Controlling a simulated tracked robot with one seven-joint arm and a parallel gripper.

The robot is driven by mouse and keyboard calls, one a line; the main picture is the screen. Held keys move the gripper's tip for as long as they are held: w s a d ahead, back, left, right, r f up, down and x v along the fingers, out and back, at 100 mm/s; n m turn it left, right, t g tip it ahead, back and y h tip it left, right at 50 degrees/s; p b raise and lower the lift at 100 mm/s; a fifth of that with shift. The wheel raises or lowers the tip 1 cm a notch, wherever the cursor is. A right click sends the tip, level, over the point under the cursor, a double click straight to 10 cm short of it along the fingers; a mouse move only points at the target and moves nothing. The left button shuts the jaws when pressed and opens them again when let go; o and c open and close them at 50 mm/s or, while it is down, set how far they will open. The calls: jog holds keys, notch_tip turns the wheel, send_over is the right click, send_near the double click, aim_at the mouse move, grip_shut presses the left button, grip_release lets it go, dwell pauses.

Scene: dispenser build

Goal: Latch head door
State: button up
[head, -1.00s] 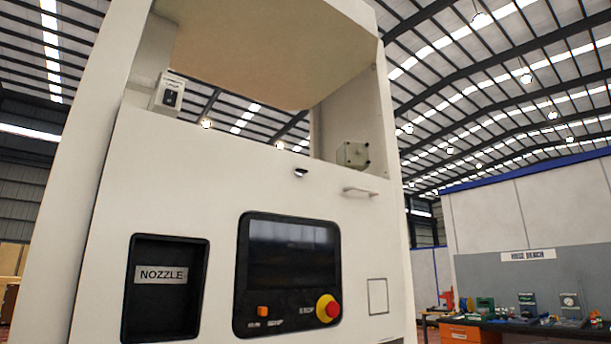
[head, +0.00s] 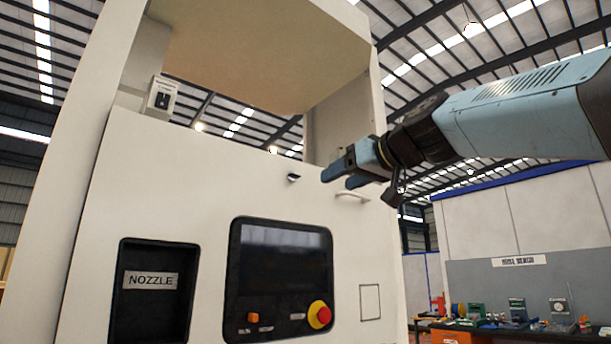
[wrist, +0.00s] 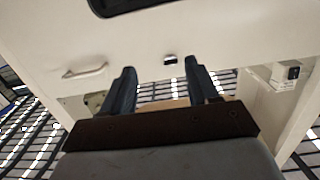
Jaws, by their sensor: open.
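The white machine's front panel (head: 215,190) stands below an open bay; I cannot tell which part is the head door. A small dark latch-like piece (head: 293,178) sits near the panel's top edge, left of a pale bar handle (head: 352,196). My gripper (head: 338,180) is open and empty, in front of the panel's top right, just right of the dark piece. In the wrist view the dark piece (wrist: 170,59) shows beyond and between my spread fingers (wrist: 159,66), apart from them. The handle (wrist: 85,71) lies left of the fingers there.
A small switch box (head: 162,95) is on the bay's left wall. The panel carries a screen (head: 285,255), a red stop button (head: 319,315) and a nozzle recess (head: 157,300). A cluttered workbench (head: 490,330) stands far right.

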aim_at(296, 175)
notch_tip(296, 175, up, 5)
jog(key=t, duration=0.1)
jog(key=shift+n+y, duration=0.3)
jog(key=shift+y, duration=0.1)
jog(key=x, duration=1.4)
jog(key=shift+s+a+f, duration=0.2)
jog(key=shift+c, duration=0.2)
